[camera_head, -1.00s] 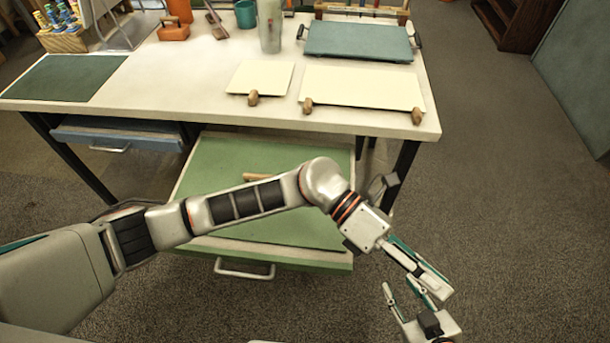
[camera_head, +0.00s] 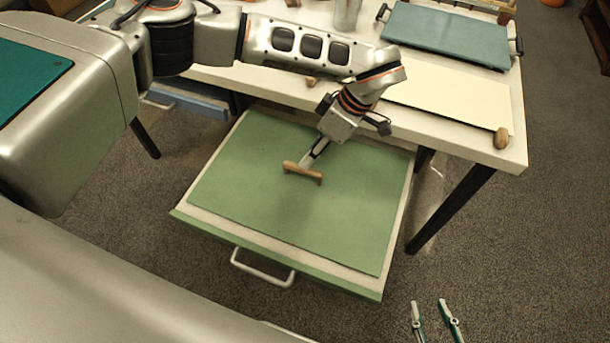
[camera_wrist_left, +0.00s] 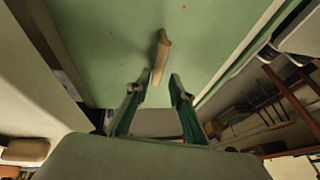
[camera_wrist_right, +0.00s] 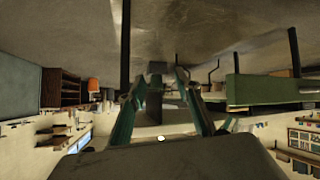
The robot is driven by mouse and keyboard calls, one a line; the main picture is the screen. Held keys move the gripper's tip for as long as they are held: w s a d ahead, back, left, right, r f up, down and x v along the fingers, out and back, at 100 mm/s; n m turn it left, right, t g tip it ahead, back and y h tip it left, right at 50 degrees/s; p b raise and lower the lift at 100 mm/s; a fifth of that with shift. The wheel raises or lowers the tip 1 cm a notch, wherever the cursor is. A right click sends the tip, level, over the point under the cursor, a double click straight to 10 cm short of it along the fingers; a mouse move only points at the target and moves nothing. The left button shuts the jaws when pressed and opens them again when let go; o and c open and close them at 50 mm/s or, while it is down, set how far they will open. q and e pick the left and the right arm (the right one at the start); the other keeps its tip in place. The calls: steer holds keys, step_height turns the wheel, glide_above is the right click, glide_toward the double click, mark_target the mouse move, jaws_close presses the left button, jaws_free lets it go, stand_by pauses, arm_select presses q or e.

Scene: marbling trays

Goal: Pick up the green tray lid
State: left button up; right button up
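The green tray lid (camera_head: 250,190) lies flat in the pulled-out green drawer (camera_head: 372,292) under the table. It has a wooden bar handle (camera_head: 303,173) near its middle. My left gripper (camera_head: 308,163) points down at this handle, and the arm covers part of the lid's back side. In the left wrist view the handle (camera_wrist_left: 162,50) lies just ahead of the open fingers (camera_wrist_left: 160,78); I cannot tell whether they touch it. My right gripper (camera_head: 432,308) is open and empty at the lower right, apart from the drawer. Its spread fingers also show in the right wrist view (camera_wrist_right: 158,78).
The white table (camera_head: 515,150) overhangs the drawer's back. A cream board (camera_head: 445,100) and a blue-grey lidded tray (camera_head: 447,35) sit on it. A metal pull (camera_head: 262,268) is on the drawer front. A table leg (camera_head: 450,210) stands right of the drawer. Floor to the right is clear.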

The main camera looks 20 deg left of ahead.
mark_target(303, 170)
arm_select(q)
steer(key=x, duration=0.2)
steer(key=b+x, duration=0.1)
steer(key=x, duration=0.3)
steer(key=shift+d+f, duration=0.15)
steer(key=shift+d, duration=0.2)
steer(key=shift+a+f, duration=0.2)
steer(key=shift+f, duration=0.15)
steer(key=shift+r, duration=0.1)
jaws_close()
